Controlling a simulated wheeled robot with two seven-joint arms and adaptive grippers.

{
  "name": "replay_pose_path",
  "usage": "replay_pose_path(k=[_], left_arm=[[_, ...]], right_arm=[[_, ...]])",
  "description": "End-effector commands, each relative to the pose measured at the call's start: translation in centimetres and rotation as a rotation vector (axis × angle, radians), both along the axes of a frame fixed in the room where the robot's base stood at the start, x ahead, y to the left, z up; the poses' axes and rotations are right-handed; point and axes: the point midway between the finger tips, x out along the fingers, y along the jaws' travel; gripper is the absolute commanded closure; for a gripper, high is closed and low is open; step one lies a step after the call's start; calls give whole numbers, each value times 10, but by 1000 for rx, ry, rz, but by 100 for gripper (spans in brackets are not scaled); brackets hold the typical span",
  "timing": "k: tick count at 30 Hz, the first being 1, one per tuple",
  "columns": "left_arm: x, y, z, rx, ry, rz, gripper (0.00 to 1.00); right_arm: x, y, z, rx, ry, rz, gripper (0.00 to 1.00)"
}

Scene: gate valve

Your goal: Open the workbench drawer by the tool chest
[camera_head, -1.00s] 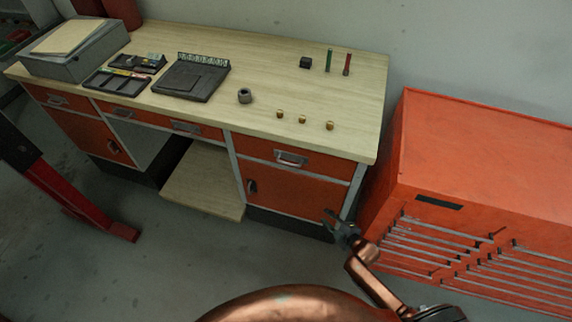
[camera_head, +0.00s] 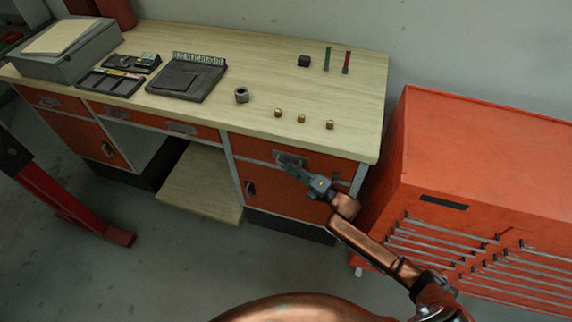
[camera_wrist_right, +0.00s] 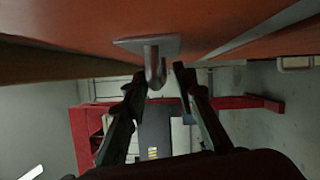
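The orange workbench drawer (camera_head: 250,146) nearest the tool chest is shut, under the right end of the worktop. Its metal handle (camera_head: 293,156) is partly covered by my right gripper (camera_head: 287,167), which has its fingertips right at it. In the right wrist view the handle (camera_wrist_right: 154,66) hangs from the orange front, between the two spread fingers of the right gripper (camera_wrist_right: 160,80). The fingers are apart and I see no grip on the handle; whether one finger touches it I cannot tell. The orange tool chest (camera_head: 480,150) stands right of the bench. My left gripper is not in view.
The workbench top (camera_head: 260,60) holds a grey box (camera_head: 75,55), trays, a dark case (camera_head: 187,78), a ring and small brass pieces near the front edge. A cabinet door (camera_head: 285,190) is below the drawer. A red leg (camera_head: 90,215) stands at left; floor before the bench is clear.

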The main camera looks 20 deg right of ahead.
Motion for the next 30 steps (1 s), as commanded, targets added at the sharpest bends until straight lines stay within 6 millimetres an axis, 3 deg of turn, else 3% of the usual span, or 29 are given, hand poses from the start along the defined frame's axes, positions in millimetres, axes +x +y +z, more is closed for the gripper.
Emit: replay_pose_path(k=[12,23,30], left_arm=[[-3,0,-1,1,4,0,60],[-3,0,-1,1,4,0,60],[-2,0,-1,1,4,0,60]], right_arm=[[8,5,0,-1,2,0,75],[8,5,0,-1,2,0,100],[8,5,0,-1,2,0,100]])
